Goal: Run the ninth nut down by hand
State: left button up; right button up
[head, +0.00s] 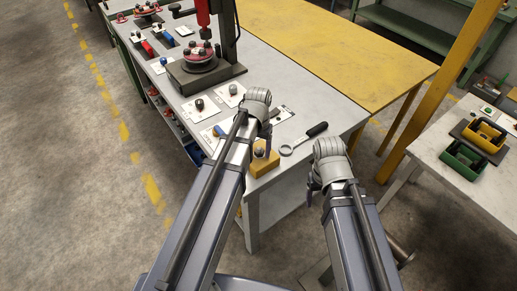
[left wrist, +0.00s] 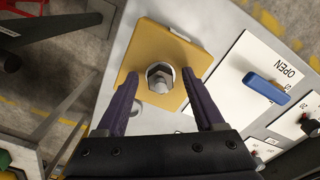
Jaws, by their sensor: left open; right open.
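A grey metal nut on a stud (left wrist: 160,77) stands upright on a yellow block (left wrist: 148,46). The block (head: 265,168) also shows in the head view, at the near corner of the bench. My left gripper (left wrist: 161,76) is open, its two dark fingers on either side of the nut, with gaps visible. Whether the nut is threaded onto the stud is too small to tell. My right gripper (head: 314,188) is open and empty, off the bench's near right edge. The flanged spool (head: 200,54) sits under a red press farther back on the bench.
A ring spanner (head: 304,139) with a black handle lies right of the block. A blue lever (left wrist: 266,88) lies on a white card marked OPEN. White cards with small parts (head: 199,106) lie behind. A side table (head: 465,190) at right holds green and yellow trays.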

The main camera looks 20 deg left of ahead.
aim_at(259, 152)
pick_arm(q)
notch_tip(259, 152, up, 8)
jog(key=p, duration=0.7)
jog(key=shift+f, duration=0.2)
jog(key=s+d+f+m+y+b, duration=0.1)
jog(key=s+d+m, duration=0.1)
jog(key=s+d, duration=0.9)
jog(key=s, duration=0.3)
jog(key=shift+f+m, duration=0.15)
jog(key=shift+m, duration=0.15)
